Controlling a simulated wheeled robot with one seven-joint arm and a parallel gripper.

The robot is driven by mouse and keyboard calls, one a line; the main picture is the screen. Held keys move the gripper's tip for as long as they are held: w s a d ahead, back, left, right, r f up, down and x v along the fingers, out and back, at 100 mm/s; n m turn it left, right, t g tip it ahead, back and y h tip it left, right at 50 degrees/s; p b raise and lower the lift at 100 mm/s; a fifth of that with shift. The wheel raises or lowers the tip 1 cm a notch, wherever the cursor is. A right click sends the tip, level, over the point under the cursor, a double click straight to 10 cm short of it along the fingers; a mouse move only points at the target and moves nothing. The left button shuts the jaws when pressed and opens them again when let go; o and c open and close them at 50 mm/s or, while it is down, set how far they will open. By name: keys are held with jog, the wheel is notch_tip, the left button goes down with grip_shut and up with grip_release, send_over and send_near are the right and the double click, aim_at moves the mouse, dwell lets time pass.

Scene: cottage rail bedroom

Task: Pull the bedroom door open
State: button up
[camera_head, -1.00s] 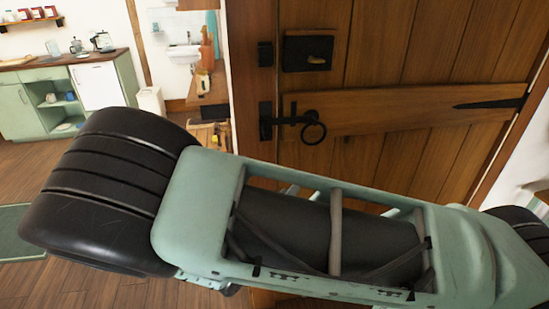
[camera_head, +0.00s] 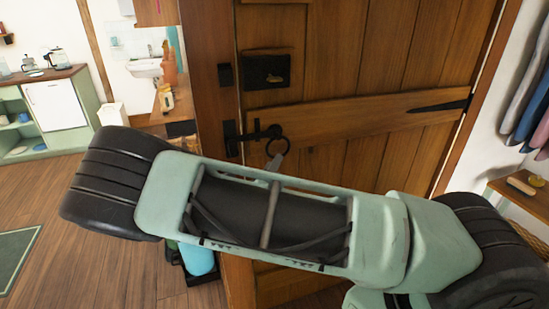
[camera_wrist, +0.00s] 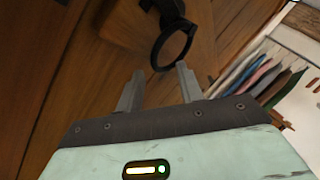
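The wooden bedroom door (camera_head: 350,75) has a black ring handle (camera_head: 276,147) on a black latch bar (camera_head: 250,133) near its left edge. The door looks shut against its frame. In the wrist view the ring handle (camera_wrist: 189,40) hangs just beyond my gripper (camera_wrist: 160,72), its lower end close to the fingertips. My gripper is open, with its two grey fingers apart. I cannot tell whether a finger touches the ring. In the head view a grey fingertip shows beside the ring; my arm hides the rest of the gripper and the lower door.
A black lock box (camera_head: 267,70) sits above the latch. Clothes (camera_head: 530,90) hang at the right over a wooden shelf or bench (camera_head: 525,190). At the left are a green cabinet (camera_head: 60,110) and a bin (camera_head: 112,114). The wooden floor (camera_head: 75,195) at left is mostly clear.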

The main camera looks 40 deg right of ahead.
jog(key=shift+x, duration=1.25)
grip_shut()
jog(key=shift+a+r+p, duration=0.1)
jog(key=shift+a+p, duration=0.05)
jog(key=shift+p, duration=0.25)
jog(key=m+p, duration=0.1)
jog(key=p, duration=0.1)
jog(key=a+r+m+g+y+p, duration=0.1)
jog(key=p, duration=0.1)
jog(key=shift+w+a+m+y, duration=0.2)
jog(key=shift+a+m+y, duration=0.05)
jog(key=shift+m+y, duration=0.05)
jog(key=m+y+p, duration=0.1)
jog(key=a+m+g+y+p, duration=0.1)
jog(key=p, duration=0.1)
jog(key=shift+w+a+r+g, duration=0.2)
jog(key=shift+a+r+g, duration=0.05)
jog(key=shift+r+g, duration=0.05)
jog(key=shift+a+m, duration=0.15)
jog(key=shift+m, duration=0.15)
